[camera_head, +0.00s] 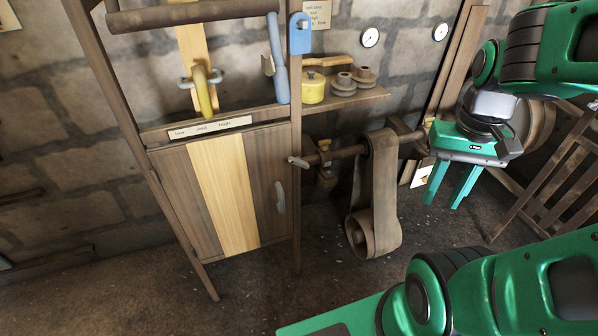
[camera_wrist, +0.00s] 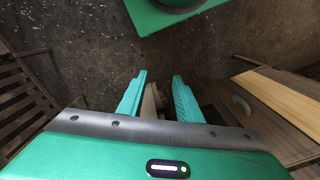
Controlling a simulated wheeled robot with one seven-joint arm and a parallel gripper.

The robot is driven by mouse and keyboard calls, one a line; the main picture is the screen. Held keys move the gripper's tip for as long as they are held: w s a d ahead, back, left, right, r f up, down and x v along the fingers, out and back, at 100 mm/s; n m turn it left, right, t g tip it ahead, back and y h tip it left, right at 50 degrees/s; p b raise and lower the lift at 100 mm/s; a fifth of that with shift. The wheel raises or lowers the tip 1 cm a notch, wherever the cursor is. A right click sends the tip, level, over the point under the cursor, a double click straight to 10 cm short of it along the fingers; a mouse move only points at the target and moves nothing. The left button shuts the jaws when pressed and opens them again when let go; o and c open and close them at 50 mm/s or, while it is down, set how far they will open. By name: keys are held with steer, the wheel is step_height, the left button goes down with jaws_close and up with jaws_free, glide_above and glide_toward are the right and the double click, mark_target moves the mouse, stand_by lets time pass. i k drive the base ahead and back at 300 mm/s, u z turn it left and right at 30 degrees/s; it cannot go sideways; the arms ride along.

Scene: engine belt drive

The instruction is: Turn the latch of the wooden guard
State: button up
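The wooden guard (camera_head: 221,190) is a panel of dark boards with a pale middle board, upright in its frame in the head view. A small grey latch (camera_head: 298,162) sits at its upper right edge, pointing slightly down to the right. A grey curved handle (camera_head: 280,197) is on the guard below it. My gripper (camera_head: 442,205) is open, fingers pointing down, well right of the latch and touching nothing visible. In the wrist view my gripper (camera_wrist: 159,77) shows two spread teal fingers. The guard (camera_wrist: 284,97) is at the right there; I cannot make out the latch.
A belt (camera_head: 381,190) on a shaft hangs between the guard and my gripper. A shelf (camera_head: 365,95) above holds a yellow pot (camera_head: 313,88) and dark pulleys (camera_head: 343,84). A slatted wooden rack (camera_head: 548,180) stands at right. The floor before the guard is clear.

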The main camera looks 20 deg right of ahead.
mark_target(297, 161)
steer(key=u, duration=1.1)
steer(key=k, duration=0.4)
